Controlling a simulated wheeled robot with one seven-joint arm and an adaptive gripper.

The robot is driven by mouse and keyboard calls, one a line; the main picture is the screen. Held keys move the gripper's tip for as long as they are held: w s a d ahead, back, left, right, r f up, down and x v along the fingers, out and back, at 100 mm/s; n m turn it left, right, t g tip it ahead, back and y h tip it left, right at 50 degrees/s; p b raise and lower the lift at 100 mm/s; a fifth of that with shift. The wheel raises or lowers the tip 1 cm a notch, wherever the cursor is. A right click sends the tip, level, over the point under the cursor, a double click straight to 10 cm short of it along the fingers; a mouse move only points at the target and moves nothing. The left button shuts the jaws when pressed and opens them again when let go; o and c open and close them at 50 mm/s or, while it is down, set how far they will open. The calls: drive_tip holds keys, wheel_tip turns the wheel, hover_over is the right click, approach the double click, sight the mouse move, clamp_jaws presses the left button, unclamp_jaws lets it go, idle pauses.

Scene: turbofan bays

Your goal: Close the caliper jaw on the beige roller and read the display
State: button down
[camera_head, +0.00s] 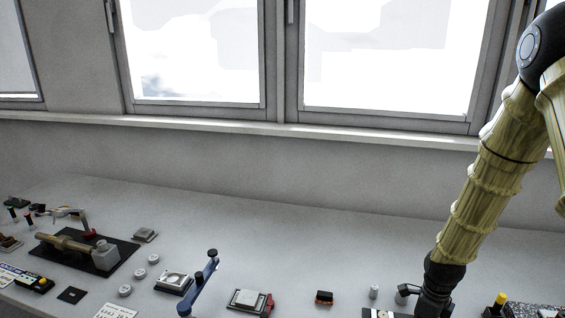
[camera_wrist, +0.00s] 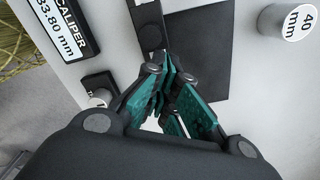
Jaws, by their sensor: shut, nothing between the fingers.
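My gripper (camera_wrist: 170,85) is shut and empty in the wrist view, its teal-padded fingers together over a dark bar (camera_wrist: 148,22). I cannot tell if they touch it. A pale cylinder (camera_wrist: 98,100) with a partly hidden label sits against a black block (camera_wrist: 97,84), left of my fingers. I cannot tell if it is the beige roller. In the head view my gripper's fingertips are below the frame edge.
A pale cylinder marked "40 mm" (camera_wrist: 292,21) stands at upper right, near a dark flat plate (camera_wrist: 200,50). In the head view, a blue bar-like tool (camera_head: 200,285), a grey block with a red part (camera_head: 249,300) and a small dark-orange item (camera_head: 324,297) lie left of my arm.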

drive_tip(key=shift+f+b, duration=0.35)
drive_tip(key=shift+f, duration=0.7)
drive_tip(key=shift+w+a, duration=0.1)
drive_tip(key=shift+a, duration=0.1)
idle(1.2)
drive_tip(key=shift+d, duration=0.35)
drive_tip(key=shift+s+d+p, duration=0.2)
drive_tip(key=shift+d+p, duration=0.05)
drive_tip(key=shift+p, duration=0.05)
wheel_tip(320, 180, up, 7)
drive_tip(key=p, duration=0.5)
drive_tip(key=shift+p, duration=0.35)
idle(0.5)
